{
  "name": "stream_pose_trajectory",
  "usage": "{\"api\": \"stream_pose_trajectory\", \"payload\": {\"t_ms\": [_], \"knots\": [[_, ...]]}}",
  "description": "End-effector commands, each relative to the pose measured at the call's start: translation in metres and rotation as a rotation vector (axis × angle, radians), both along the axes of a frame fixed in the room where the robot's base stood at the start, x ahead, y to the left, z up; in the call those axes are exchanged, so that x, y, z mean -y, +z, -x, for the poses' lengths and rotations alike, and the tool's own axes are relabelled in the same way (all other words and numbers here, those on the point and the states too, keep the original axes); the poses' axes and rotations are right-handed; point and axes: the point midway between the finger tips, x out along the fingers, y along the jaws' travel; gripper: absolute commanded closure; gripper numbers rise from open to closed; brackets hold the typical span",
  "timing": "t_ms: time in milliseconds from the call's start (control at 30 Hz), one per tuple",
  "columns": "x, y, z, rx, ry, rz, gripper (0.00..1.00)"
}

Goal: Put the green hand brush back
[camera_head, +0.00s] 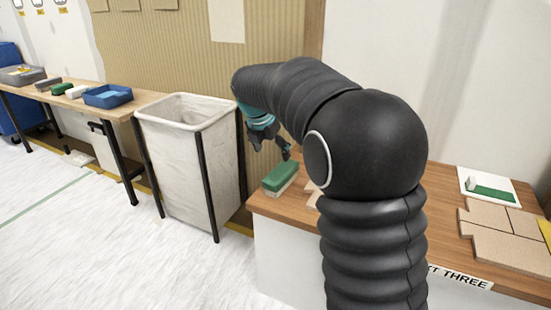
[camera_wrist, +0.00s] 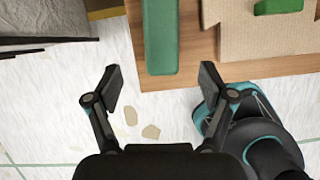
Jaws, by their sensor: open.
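A green hand brush (camera_head: 281,176) with a pale lower part lies near the left end of the wooden table on the right. In the wrist view its long green top (camera_wrist: 161,38) lies beside the table's edge, ahead of the fingers and in line with the gap between them. My gripper (camera_head: 284,150) is just above the brush in the head view. In the wrist view my gripper (camera_wrist: 156,88) is open with nothing between its fingers. Whether a finger touches the brush cannot be told.
A second green item (camera_head: 492,191) lies on a white sheet (camera_head: 477,177), near cardboard pieces (camera_head: 502,250). A white bin (camera_head: 190,160) stands left of the table. The far-left bench holds another green item (camera_head: 61,88) and a blue tray (camera_head: 107,96). My arm hides part of the table.

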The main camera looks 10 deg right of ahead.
Motion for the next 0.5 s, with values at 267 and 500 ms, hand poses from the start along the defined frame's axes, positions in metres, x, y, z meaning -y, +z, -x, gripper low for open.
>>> {"api": "stream_pose_trajectory", "payload": {"t_ms": [267, 500], "knots": [[0.003, 0.011, 0.014, 0.025, -0.072, -0.035, 0.18], [0.021, 0.037, 0.09, 0.156, -0.501, -0.239, 0.18]]}}
